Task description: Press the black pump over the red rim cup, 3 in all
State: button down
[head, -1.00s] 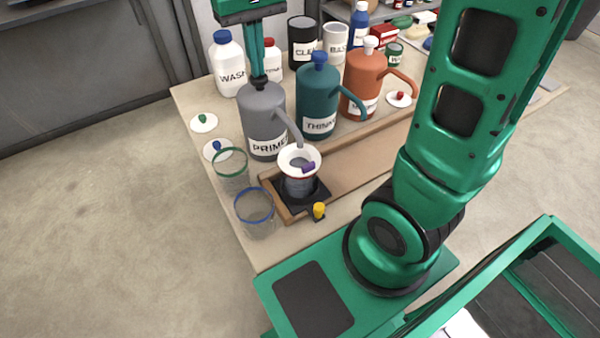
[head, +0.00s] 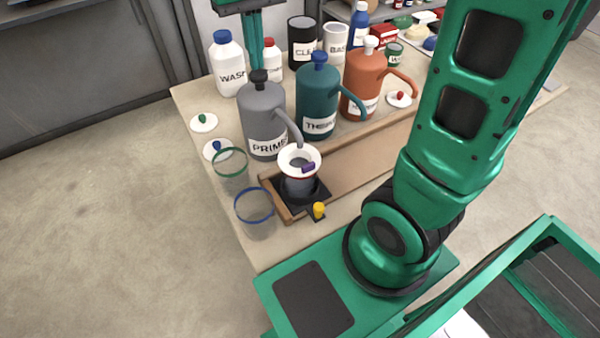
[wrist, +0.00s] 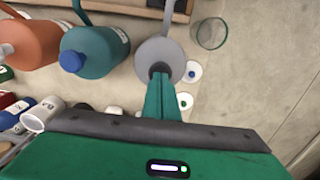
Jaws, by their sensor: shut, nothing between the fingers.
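The black pump (head: 259,76) tops the grey bottle labelled PRIME (head: 262,115). It also shows in the wrist view (wrist: 160,68), just beyond my fingertips. My gripper (head: 256,66) is shut and empty, pointing down at the pump top; I cannot tell if it touches. My gripper also fills the lower wrist view (wrist: 161,80). The red rim cup (head: 299,188) stands in a black holder under the grey bottle's curved spout.
Teal (head: 318,100) and orange (head: 362,82) pump bottles stand to the right. Clear cups with green (head: 230,162) and blue (head: 254,206) rims stand left of the wooden tray (head: 350,160). A white WASH bottle (head: 227,68) stands behind. A yellow piece (head: 319,210) is by the holder.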

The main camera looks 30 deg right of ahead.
jog(key=shift+f, duration=0.25)
jog(key=shift+f, duration=1.1)
jog(key=shift+r, duration=1.35)
jog(key=shift+f, duration=0.35)
jog(key=shift+f, duration=1)
jog(key=shift+r, duration=1.35)
